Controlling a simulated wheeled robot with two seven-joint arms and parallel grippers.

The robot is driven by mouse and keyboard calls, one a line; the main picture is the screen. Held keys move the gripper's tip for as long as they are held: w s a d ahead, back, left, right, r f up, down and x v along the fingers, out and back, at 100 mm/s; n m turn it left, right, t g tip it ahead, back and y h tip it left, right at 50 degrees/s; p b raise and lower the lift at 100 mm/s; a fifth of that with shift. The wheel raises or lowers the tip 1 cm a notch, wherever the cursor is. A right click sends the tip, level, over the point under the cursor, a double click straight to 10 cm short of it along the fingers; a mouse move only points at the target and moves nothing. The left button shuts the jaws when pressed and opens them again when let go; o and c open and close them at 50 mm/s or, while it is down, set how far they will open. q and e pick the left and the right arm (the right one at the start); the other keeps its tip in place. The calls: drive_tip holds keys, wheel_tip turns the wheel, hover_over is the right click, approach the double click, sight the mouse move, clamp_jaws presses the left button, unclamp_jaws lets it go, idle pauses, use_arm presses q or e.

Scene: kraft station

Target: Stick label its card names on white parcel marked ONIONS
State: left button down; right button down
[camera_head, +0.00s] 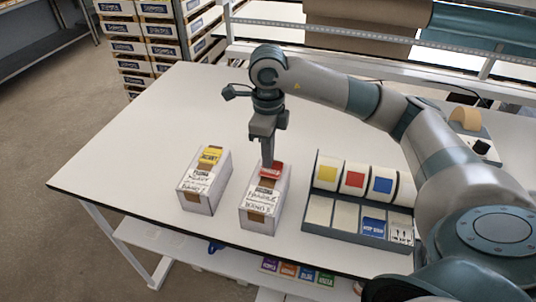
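Two white parcels with brown tape and black handwriting stand side by side on the white table; the writing is too small to read surely, so I cannot tell which says ONIONS. The left parcel (196,198) has a yellow label (210,155) at its far top end. My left gripper is out of view.
A grey label holder (342,237) stands right of the parcels, with yellow, red and blue rolls behind and blue and white labels in front. Several coloured cards (288,270) show below the table's front edge. A tape dispenser (470,128) stands far right. The table's left is clear.

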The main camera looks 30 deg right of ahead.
drive_tip(key=shift+f+b, duration=0.45)
drive_tip(key=shift+b, duration=0.05)
idle(0.3)
drive_tip(key=c, duration=2)
unclamp_jaws()
drive_tip(key=shift+r, duration=0.2)
drive_tip(key=shift+r+p, duration=0.95)
drive_tip(key=shift+r, duration=1.15)
